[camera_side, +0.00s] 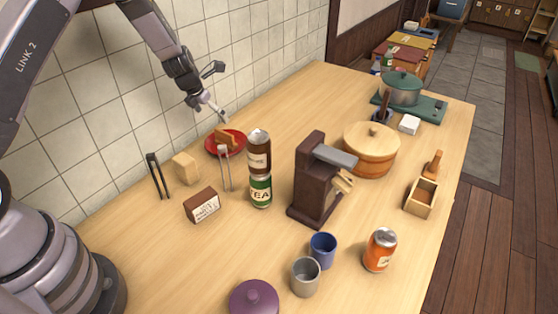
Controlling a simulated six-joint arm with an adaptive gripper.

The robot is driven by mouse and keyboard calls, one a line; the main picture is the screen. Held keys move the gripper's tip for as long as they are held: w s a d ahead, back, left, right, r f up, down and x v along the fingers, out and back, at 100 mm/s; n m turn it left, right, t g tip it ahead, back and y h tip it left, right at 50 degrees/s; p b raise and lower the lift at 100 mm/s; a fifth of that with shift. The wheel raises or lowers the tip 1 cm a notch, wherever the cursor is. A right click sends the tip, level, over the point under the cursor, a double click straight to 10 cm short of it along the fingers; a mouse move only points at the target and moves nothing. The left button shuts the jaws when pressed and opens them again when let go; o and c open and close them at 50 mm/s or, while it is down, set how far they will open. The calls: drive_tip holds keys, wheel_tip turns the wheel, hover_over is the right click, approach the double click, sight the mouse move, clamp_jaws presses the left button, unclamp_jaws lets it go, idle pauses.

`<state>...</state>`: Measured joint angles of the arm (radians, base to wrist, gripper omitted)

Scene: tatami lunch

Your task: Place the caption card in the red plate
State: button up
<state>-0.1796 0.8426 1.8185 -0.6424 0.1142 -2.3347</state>
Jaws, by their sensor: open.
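The caption card (204,206) is a small brown block with a white lettered face. It stands upright on the table at the left front, apart from the plate. The red plate (210,147) lies farther back near the tiled wall, with an orange-brown piece (226,138) on it. My gripper (214,108) is open and empty, in the air above and a little left of the plate. It is well away from the card. Its fingers look small from here.
A brown can (259,152) is stacked on a green tea can (260,191). A dark brown stand (309,178) is to the right. The table left of the card is clear.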

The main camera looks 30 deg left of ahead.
drive_tip(key=s+d+r+m, duration=0.2)
drive_tip(key=s+r+m, duration=0.2)
drive_tip(key=r+m, duration=0.3)
drive_tip(key=s+d+r+m+h, duration=0.1)
drive_tip(key=s+d+r+m, duration=0.3)
drive_tip(key=r, duration=0.5)
drive_tip(key=s+d+r+m, duration=0.1)
drive_tip(key=s+r+m, duration=0.4)
drive_tip(key=r+m, duration=0.15)
drive_tip(key=s+r+m, duration=0.3)
drive_tip(key=s+m, duration=0.6)
drive_tip(key=s, duration=0.2)
drive_tip(key=s+d+r+m+t+y, duration=0.1)
drive_tip(key=s+r+m, duration=0.2)
drive_tip(key=s+m, duration=0.6)
drive_tip(key=s, duration=0.3)
drive_tip(key=shift+r, duration=0.25)
drive_tip(key=shift+m, duration=0.25)
